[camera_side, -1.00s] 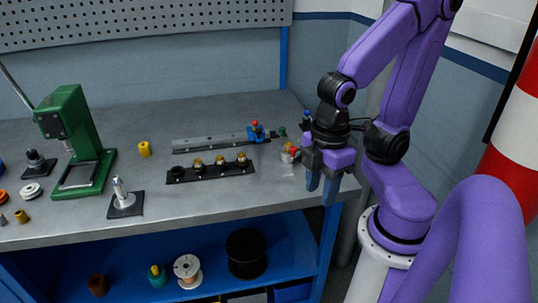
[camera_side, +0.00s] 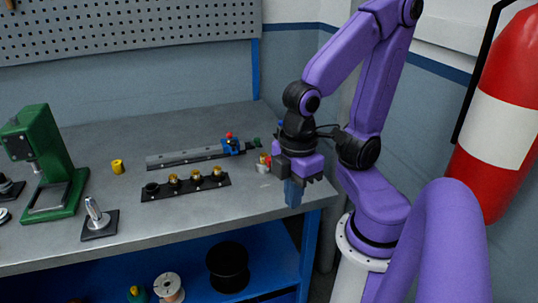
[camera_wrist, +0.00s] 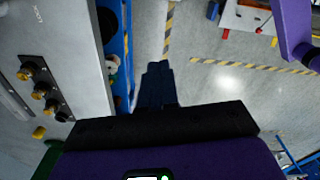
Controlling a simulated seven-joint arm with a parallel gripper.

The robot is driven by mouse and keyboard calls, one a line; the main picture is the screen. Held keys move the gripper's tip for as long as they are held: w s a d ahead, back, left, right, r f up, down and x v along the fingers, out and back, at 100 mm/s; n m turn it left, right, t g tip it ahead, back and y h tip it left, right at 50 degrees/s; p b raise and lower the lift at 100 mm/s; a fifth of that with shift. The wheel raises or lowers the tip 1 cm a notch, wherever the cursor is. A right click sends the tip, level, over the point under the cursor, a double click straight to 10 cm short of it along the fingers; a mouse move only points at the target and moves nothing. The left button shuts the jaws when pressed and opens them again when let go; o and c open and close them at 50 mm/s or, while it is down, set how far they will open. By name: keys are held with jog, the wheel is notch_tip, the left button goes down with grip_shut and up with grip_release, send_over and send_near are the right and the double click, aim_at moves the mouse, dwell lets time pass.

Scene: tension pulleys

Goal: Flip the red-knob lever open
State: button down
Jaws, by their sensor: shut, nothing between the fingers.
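A small red knob (camera_side: 229,135) tops a blue lever block (camera_side: 232,147) at the right end of a grey rail (camera_side: 190,158) on the bench. The lever's exact angle is too small to tell. My gripper (camera_side: 293,203) is at the bench's right end, to the right of and nearer the camera than the lever, not touching it. Its fingers are together, empty and pointing down. The wrist view shows the shut fingers (camera_wrist: 160,82) over floor beyond the bench edge; I cannot make out the red-knob lever there.
A black strip (camera_side: 186,186) with brass-topped pulleys lies in front of the rail. A green press (camera_side: 45,160), a yellow cylinder (camera_side: 117,167) and a metal post (camera_side: 97,218) stand farther left. The bench's front middle is clear.

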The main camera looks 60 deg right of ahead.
jog(key=w+d+r+m, duration=0.1)
jog(key=w+d+m, duration=0.15)
jog(key=w, duration=0.35)
jog(key=w+d+r+m+g, duration=0.1)
jog(key=w+d+m, duration=0.15)
jog(key=w, duration=0.45)
jog(key=w+d+r+m, duration=0.1)
jog(key=w+d+m, duration=0.1)
jog(key=w+m, duration=0.3)
jog(key=m+g, duration=0.1)
jog(key=m, duration=0.5)
send_near(261, 155)
jog(key=shift+y, duration=0.3)
jog(key=w+r, duration=0.1)
jog(key=r, duration=0.1)
jog(key=w+d+r, duration=0.1)
jog(key=w+r, duration=0.1)
jog(key=shift+w+d, duration=0.2)
jog(key=shift+w, duration=0.05)
jog(key=shift+g, duration=0.3)
jog(key=x, duration=1)
jog(key=shift+s+f, duration=0.15)
jog(key=shift+s+a, duration=0.2)
jog(key=shift+s, duration=0.25)
jog(key=shift+s+a, duration=0.2)
jog(key=shift+s, duration=0.3)
jog(key=shift+s+a+f, duration=0.15)
jog(key=shift+s+a, duration=0.1)
jog(key=shift+s, duration=0.5)
